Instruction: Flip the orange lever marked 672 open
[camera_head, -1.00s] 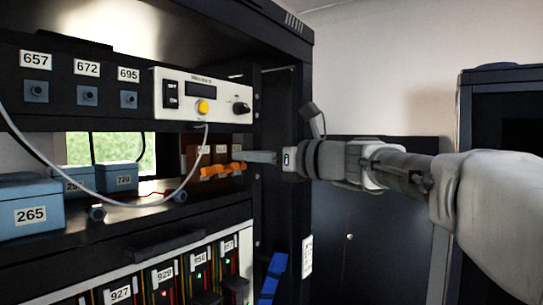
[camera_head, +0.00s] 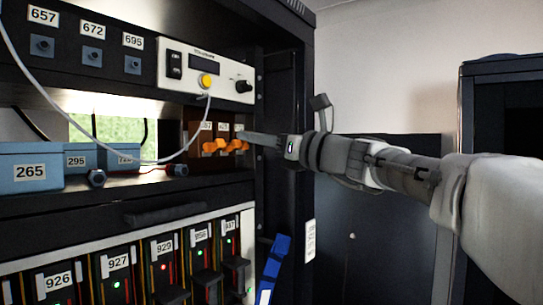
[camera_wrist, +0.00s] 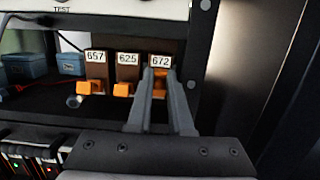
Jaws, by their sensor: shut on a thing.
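In the wrist view three brown units carry orange levers, labelled 657, 625 and 672 from left to right. The lever marked 672 (camera_wrist: 160,73) is the rightmost. My gripper (camera_wrist: 161,76) is shut on it, with one finger on each side, and the fingers hide part of it. The lever marked 657 (camera_wrist: 91,87) and the lever marked 625 (camera_wrist: 123,89) stick out to the left, apart from the fingers. In the head view my gripper (camera_head: 245,139) reaches in from the right to the lever group, and its fingertips are hard to make out.
A white instrument panel (camera_head: 208,72) overhangs the levers, and a pale cable (camera_head: 95,150) loops to their left. Blue boxes (camera_head: 30,168) stand on the shelf. The rack's right post (camera_wrist: 208,60) is close to my fingers. Several labelled modules (camera_head: 118,278) sit below.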

